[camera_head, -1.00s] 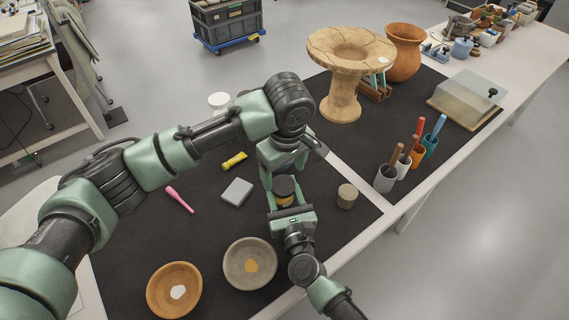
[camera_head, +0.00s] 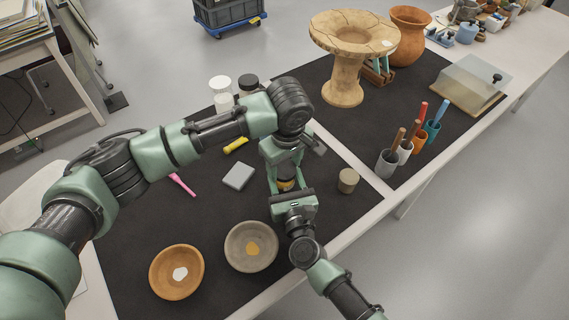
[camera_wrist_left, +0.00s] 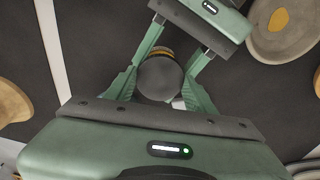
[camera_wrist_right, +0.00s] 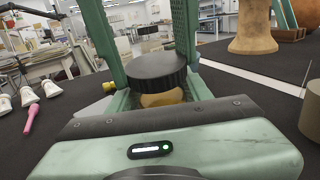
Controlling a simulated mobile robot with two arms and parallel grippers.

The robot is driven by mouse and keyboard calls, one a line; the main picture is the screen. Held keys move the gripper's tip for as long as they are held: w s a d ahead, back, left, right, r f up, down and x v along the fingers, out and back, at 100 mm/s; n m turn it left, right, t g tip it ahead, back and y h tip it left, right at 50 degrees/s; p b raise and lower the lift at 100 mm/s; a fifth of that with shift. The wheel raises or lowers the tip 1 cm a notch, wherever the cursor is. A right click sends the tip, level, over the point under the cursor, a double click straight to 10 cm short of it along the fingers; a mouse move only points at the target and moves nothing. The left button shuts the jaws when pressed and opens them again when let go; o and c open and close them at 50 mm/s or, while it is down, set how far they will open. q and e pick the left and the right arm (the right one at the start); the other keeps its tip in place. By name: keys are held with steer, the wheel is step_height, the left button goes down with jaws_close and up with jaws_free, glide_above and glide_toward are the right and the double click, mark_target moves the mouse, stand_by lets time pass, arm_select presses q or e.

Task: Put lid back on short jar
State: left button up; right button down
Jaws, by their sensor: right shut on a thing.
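The short jar (camera_head: 286,185) is yellowish and stands between my two grippers; it also shows in the right wrist view (camera_wrist_right: 162,98). My right gripper (camera_head: 290,188) is shut on it from the front. The dark round lid (camera_wrist_right: 157,70) is directly above the jar's body, and its top shows in the left wrist view (camera_wrist_left: 160,77). I cannot tell whether the lid is fully seated. My left gripper (camera_wrist_left: 160,82) points down from above, its fingers apart on either side of the lid. In the head view, the left gripper mostly hides the lid.
A grey bowl (camera_head: 251,247) and an orange bowl (camera_head: 177,272) lie at the front. A small beige cylinder (camera_head: 348,181) stands to the right. A grey block (camera_head: 239,176) and a pink tool (camera_head: 182,184) lie left. The large cracked vessel (camera_head: 345,70) stands behind.

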arm_select(q)
steer(key=m, duration=2.3)
steer(key=shift+m, duration=0.4)
steer(key=o, duration=1.5)
steer(key=shift+o, duration=0.2)
